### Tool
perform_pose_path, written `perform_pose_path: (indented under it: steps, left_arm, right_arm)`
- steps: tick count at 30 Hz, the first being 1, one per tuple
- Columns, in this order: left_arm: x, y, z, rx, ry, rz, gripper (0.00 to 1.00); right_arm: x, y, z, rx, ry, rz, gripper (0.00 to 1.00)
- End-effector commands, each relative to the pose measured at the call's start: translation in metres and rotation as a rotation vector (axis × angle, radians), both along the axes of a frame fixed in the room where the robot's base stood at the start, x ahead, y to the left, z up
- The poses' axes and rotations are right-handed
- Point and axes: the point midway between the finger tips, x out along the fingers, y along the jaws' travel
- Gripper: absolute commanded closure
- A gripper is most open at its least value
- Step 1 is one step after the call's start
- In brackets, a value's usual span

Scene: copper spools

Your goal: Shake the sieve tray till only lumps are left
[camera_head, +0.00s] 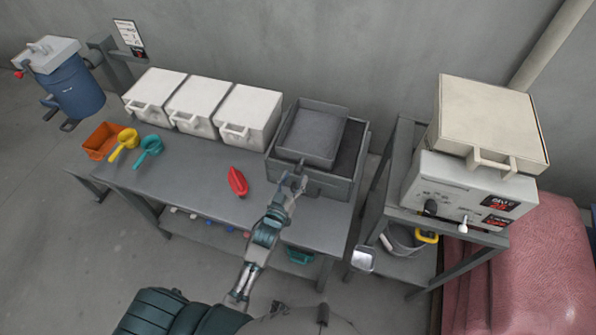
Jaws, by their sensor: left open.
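The sieve tray (311,134) is a dark grey square tray. It rests tilted over a larger dark grey box (316,183) at the right end of the table. Its inside looks flat grey; I cannot make out any lumps or loose material. My left gripper (293,181) is open at the near side of the tray, in front of the box wall. I cannot tell whether its fingers touch the tray. My right gripper is not in view.
Three white bins (199,102) stand along the table's back. An orange tray (103,140), yellow scoop (124,144), teal scoop (148,151) and red scoop (238,181) lie on the table (190,187). A stand with a cream machine (458,185) is at right.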

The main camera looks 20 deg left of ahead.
Motion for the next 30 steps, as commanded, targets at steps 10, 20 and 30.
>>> perform_pose_path:
  steps: [10, 20, 30]
  left_arm:
    - [0.033, -0.004, 0.0, 0.0, 0.0, 0.0, 0.43]
    - [0.033, -0.004, 0.0, 0.0, 0.001, 0.0, 0.65]
    - [0.033, -0.004, 0.0, 0.0, 0.001, 0.0, 1.0]
  right_arm:
    - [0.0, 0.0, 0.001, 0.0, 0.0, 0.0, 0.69]
    - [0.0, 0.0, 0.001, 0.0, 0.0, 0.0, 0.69]
    - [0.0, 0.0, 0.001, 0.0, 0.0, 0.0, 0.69]
